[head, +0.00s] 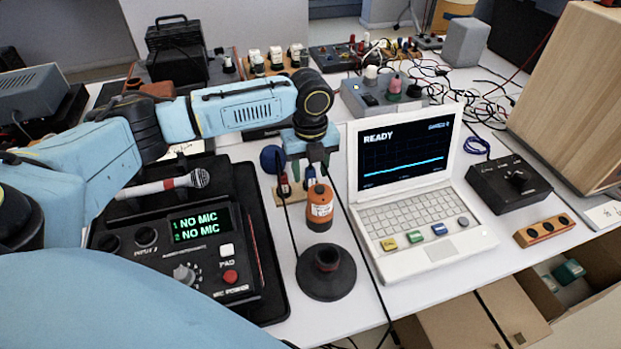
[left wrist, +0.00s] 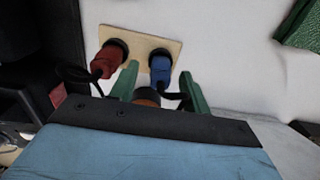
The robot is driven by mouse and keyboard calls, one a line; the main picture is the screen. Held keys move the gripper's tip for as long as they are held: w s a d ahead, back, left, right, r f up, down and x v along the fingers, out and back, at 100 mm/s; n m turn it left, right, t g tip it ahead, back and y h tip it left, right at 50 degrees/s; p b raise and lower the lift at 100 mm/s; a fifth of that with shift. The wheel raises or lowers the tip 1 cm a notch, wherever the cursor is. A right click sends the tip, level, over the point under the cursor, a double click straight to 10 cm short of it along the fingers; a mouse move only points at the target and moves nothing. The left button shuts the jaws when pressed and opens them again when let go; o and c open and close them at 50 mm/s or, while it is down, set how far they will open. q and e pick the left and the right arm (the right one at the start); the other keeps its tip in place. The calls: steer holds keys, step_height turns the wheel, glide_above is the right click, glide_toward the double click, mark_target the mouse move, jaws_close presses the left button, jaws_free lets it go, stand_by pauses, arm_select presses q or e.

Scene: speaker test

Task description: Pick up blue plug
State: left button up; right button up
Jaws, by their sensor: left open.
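The blue plug (head: 310,172) stands in a small wooden holder (head: 267,194) on the white table, beside a red plug (head: 284,186). My left gripper (head: 311,163) is above the holder, pointing down, with its green fingers apart. In the left wrist view the blue plug (left wrist: 160,70) shows between the tips of my left gripper (left wrist: 159,72), nearer the right finger. I cannot tell whether a finger touches it. The red plug (left wrist: 107,60) is outside the left finger. My right gripper is not in view.
An orange cylinder (head: 320,208) stands close in front of the holder, with a black round stand (head: 326,285) nearer. A laptop (head: 404,150) is at the right. A mixer box (head: 180,255) and a microphone (head: 160,186) lie at the left. Cables run across the table.

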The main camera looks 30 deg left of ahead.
arm_select(q)
jaws_close()
stand_by(0.3)
steer(key=shift+r, duration=0.2)
